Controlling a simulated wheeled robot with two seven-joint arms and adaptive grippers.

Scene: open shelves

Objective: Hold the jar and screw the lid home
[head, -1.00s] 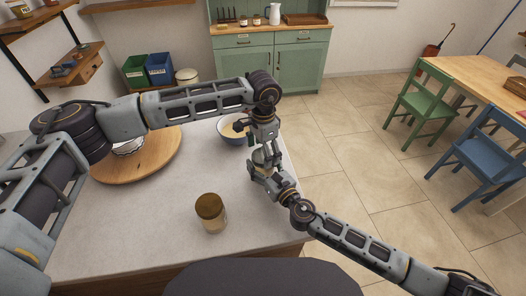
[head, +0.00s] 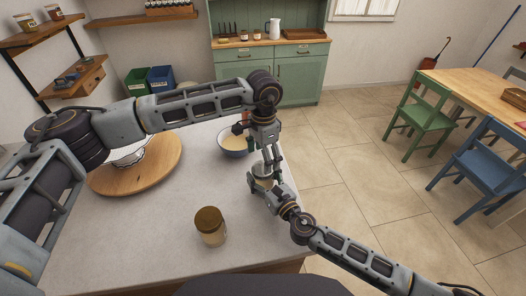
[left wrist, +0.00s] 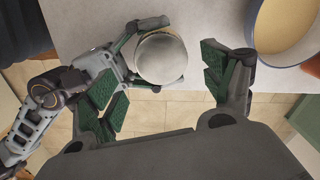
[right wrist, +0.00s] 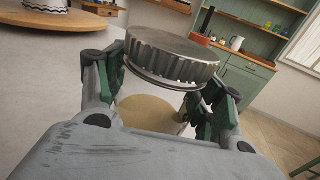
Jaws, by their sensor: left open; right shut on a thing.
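A clear jar (right wrist: 152,113) with a pale tan content is in my right gripper (right wrist: 160,95), whose fingers are shut on its sides. A silver ridged metal lid (right wrist: 172,57) sits at the jar's mouth; I cannot tell how tightly it is seated. In the left wrist view the lid (left wrist: 161,58) shows from above, between the spread fingers of my left gripper (left wrist: 168,82) and closer to the left finger. My left gripper is open. In the head view the lid (head: 261,170) is partly hidden by my left gripper (head: 270,163).
A bowl (head: 232,146) is behind my grippers. A round wooden board (head: 150,175) lies at left. The counter's right edge is close to my right arm.

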